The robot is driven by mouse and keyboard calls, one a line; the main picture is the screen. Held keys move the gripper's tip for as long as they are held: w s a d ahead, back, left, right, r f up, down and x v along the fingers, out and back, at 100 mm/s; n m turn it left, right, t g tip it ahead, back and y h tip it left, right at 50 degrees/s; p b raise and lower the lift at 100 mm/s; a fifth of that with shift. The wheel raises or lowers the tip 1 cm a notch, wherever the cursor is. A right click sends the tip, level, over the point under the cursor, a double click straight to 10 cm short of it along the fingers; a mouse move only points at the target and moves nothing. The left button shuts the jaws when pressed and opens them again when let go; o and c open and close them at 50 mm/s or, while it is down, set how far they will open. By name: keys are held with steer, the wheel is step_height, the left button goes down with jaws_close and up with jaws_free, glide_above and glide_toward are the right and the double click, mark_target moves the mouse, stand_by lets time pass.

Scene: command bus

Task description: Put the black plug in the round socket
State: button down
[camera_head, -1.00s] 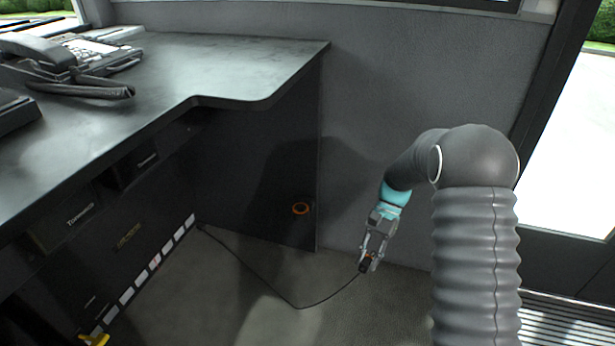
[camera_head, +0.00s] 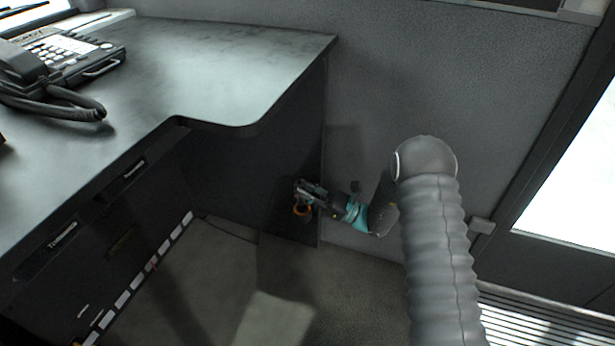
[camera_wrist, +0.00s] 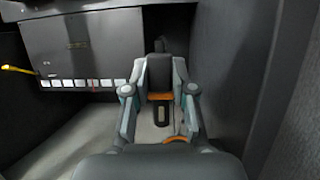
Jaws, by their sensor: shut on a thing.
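My gripper (camera_head: 307,190) is at the panel, just above and partly over the ring in the head view. In the wrist view my gripper (camera_wrist: 160,75) is shut on the black plug (camera_wrist: 158,72), which sits between its two fingers with an orange band below it. A curved orange edge, apparently the socket rim, shows lower in that view (camera_wrist: 177,140). I cannot tell whether the plug touches the socket.
The desk (camera_head: 220,75) overhangs to the left, with a telephone (camera_head: 60,55) on top. The grey wall (camera_head: 440,90) stands close behind my arm. The floor in front (camera_head: 270,315) is clear.

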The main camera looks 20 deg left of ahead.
mark_target(308, 210)
steer(key=shift+w+a+f+m+t+y+b, duration=0.2)
steer(key=shift+w+f+t+b, duration=0.25)
steer(key=shift+f, duration=0.35)
steer(key=shift+w+a+f+m+t+y+b, duration=0.1)
steer(key=shift+w+f+m+t+y+b, duration=0.2)
steer(key=shift+w+f+t, duration=0.35)
steer(key=shift+d+f+b, duration=0.1)
steer(key=shift+f+b, duration=0.3)
steer(key=shift+f, duration=0.4)
steer(key=shift+d+b, duration=0.1)
steer(key=shift+b, duration=0.25)
stand_by(0.7)
steer(key=shift+s+f+b, duration=0.1)
steer(key=shift+f+b, duration=1.3)
steer(key=shift+f, duration=0.65)
stand_by(0.6)
steer(key=c, duration=0.9)
jaws_free()
steer(key=v, duration=1.2)
steer(key=shift+r, duration=0.15)
